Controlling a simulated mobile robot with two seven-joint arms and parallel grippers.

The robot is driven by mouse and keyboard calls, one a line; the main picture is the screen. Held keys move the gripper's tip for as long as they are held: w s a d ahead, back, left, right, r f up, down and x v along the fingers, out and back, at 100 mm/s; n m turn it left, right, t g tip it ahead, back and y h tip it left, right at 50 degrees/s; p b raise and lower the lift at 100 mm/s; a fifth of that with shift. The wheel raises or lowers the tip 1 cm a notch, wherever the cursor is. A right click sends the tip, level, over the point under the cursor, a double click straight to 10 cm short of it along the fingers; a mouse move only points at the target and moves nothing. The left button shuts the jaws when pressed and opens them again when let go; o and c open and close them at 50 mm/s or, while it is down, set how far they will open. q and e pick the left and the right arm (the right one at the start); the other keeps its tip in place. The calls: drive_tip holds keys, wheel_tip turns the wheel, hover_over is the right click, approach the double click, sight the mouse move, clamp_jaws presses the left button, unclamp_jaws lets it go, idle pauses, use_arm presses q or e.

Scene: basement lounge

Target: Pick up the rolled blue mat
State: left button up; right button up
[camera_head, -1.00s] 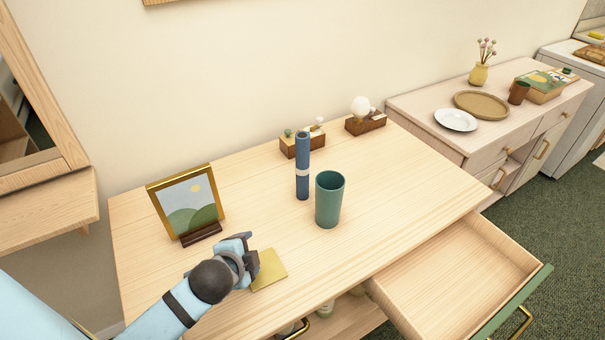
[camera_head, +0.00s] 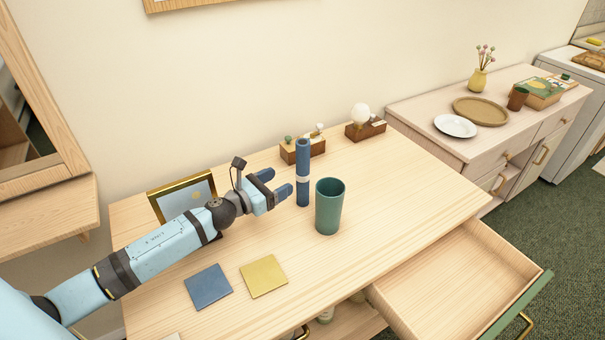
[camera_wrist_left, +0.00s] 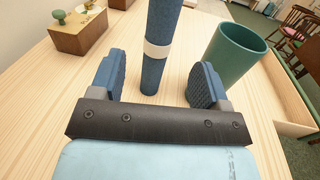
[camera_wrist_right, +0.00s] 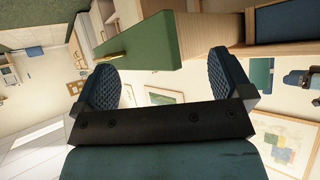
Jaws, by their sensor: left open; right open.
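The rolled blue mat (camera_head: 303,160) stands upright on the wooden table, with a white band around its middle. My left gripper (camera_head: 281,184) is open and empty just left of the mat, its fingers pointing toward it. In the left wrist view the mat (camera_wrist_left: 154,75) rises between and beyond the two open fingers (camera_wrist_left: 158,82), with no finger seen touching it. My right gripper (camera_wrist_right: 172,82) is open and empty in the right wrist view, away from the mat; it is not in the head view.
A green cup (camera_head: 329,207) stands close to the mat's right. Wooden blocks with small ornaments (camera_head: 302,152) sit behind it. A framed picture (camera_head: 183,198) is partly behind my left arm. Blue (camera_head: 208,286) and yellow (camera_head: 264,276) squares lie in front. An open drawer (camera_head: 455,285) juts out at right.

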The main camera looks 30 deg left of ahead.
sight(297, 171)
use_arm(q)
drive_tip(key=x, duration=0.5)
drive_tip(key=shift+w+p, duration=0.1)
drive_tip(key=shift+p, duration=0.2)
drive_tip(key=x, duration=0.3)
drive_tip(key=p+x, duration=0.1)
drive_tip(key=shift+w+d+r, duration=0.15)
drive_tip(key=shift+w+r, duration=0.1)
drive_tip(key=shift+w, duration=0.15)
drive_tip(key=shift+w+d, duration=0.1)
drive_tip(key=shift+w, duration=0.15)
drive_tip(key=shift+c, duration=0.5)
drive_tip(key=c, duration=1)
drive_tip(key=shift+c, duration=0.2)
